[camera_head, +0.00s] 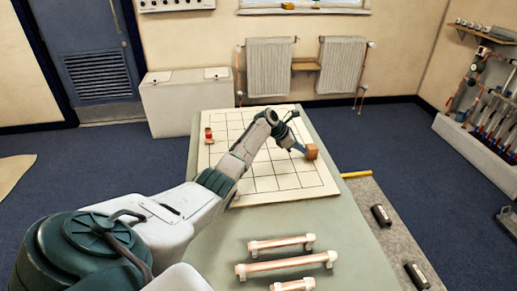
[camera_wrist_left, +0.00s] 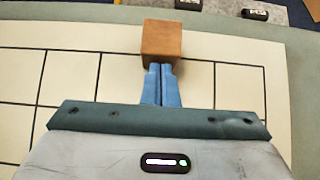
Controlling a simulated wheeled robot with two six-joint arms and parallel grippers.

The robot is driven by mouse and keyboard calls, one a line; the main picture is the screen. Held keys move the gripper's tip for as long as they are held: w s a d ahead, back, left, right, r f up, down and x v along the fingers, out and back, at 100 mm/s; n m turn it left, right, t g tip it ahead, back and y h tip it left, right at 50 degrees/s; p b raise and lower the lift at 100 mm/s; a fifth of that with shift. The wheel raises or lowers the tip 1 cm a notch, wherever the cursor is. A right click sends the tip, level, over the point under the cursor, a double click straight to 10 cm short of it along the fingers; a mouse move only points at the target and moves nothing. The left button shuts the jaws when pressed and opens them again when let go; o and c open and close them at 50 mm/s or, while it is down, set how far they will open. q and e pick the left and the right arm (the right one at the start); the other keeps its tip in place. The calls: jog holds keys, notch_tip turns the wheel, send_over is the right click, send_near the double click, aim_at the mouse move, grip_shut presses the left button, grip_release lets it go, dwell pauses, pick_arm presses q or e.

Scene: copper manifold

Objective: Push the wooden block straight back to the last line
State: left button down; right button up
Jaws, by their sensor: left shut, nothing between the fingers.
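The wooden block (camera_head: 311,152) is a small brown cube on the right part of a cream board with a black line grid (camera_head: 288,181). In the left wrist view the block (camera_wrist_left: 162,41) sits straight ahead of my left gripper (camera_wrist_left: 159,72). The blue fingers are shut with nothing between them. Their tips are at the block's near face, touching it or very close; I cannot tell which. In the head view my left gripper (camera_head: 301,149) comes to the block from the left. My right gripper is not in view.
A red object (camera_head: 209,135) stands at the board's left edge. Several copper pipes with pale ends (camera_head: 287,265) lie on the green table in front. A yellow stick (camera_head: 356,174) and dark cylinders (camera_head: 381,215) lie to the right. Much of the board is clear.

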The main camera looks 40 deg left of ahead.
pick_arm(q)
jog(key=shift+w, duration=0.1)
dwell(0.3)
jog(key=v, duration=1)
jog(key=shift+s+r+b, duration=0.25)
jog(key=shift+b, duration=0.15)
jog(key=shift+a, duration=0.1)
